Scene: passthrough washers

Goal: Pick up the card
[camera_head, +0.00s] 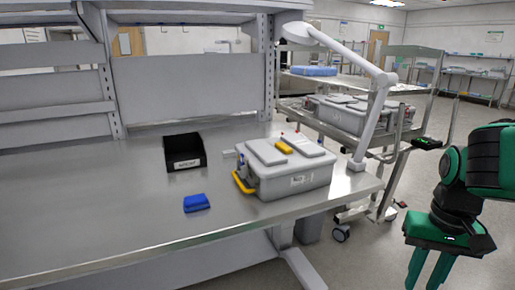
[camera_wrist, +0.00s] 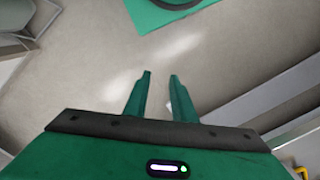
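No card can be made out for certain. A small flat grey piece (camera_head: 228,153) lies on the table between the black bin and the grey box; I cannot tell what it is. The black bin (camera_head: 184,152) has a white label (camera_head: 187,164) on its front. My gripper (camera_head: 428,275) hangs right of the table, away from everything on it, pointing down over the floor. In the wrist view my gripper (camera_wrist: 160,78) shows two green fingers apart with nothing between them.
A steel table (camera_head: 90,215) with shelving holds a closed grey box (camera_head: 290,180) with yellow latches and a blue block (camera_head: 196,203). A white jointed lamp arm (camera_head: 345,65) rises at its right corner. A cart (camera_head: 360,125) stands behind. The table's left front is clear.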

